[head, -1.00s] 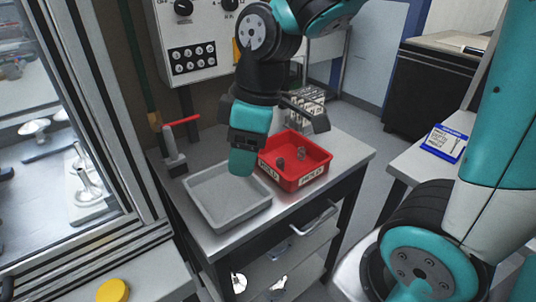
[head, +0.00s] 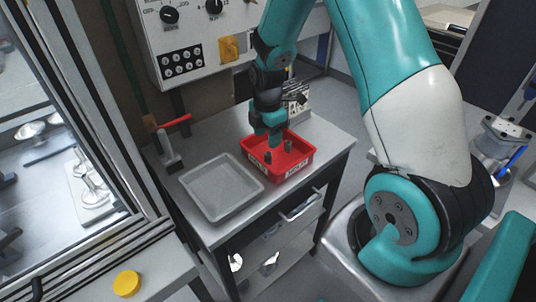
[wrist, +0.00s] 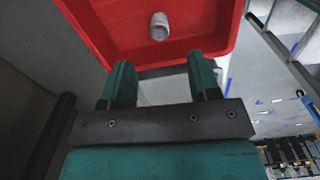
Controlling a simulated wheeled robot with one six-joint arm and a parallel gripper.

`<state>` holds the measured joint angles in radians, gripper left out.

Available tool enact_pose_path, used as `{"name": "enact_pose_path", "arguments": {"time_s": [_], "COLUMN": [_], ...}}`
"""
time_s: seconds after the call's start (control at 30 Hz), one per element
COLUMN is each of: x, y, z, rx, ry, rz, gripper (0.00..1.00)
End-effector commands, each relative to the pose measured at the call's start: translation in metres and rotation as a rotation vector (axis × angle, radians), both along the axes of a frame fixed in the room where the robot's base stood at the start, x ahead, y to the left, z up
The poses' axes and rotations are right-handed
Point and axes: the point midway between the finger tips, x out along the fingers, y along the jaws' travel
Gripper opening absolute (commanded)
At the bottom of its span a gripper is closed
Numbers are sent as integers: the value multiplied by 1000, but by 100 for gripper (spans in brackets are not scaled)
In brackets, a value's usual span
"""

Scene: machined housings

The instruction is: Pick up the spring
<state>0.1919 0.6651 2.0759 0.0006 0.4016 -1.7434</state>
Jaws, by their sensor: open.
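The red tray (head: 291,172) stands on the metal bench and holds two small dark grey pieces, one to the left (head: 267,158) and one to the right (head: 288,146). I cannot tell from the head view which is the spring. In the wrist view one small grey, roughly cylindrical piece (wrist: 159,27) lies on the floor of the red tray (wrist: 110,28); its coils are not clear. My gripper (head: 272,138) is over the back part of the red tray. In the wrist view its fingers (wrist: 160,82) are apart with nothing between them, short of the grey piece.
An empty grey tray (head: 186,182) lies left of the red tray. A red-handled clamp (head: 172,155) stands at the bench's back left. A control panel (head: 185,62) rises behind. A glazed cabinet is at left, with a yellow button (head: 127,283) in front.

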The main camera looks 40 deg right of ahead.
Motion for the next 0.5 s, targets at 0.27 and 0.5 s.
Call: {"name": "enact_pose_path", "arguments": {"time_s": [0.27,0.5], "x": [0,-1], "y": [0,-2], "z": [-27,-52], "rx": [1,1], "ry": [1,4], "rz": [0,-1], "gripper": [56,56]}}
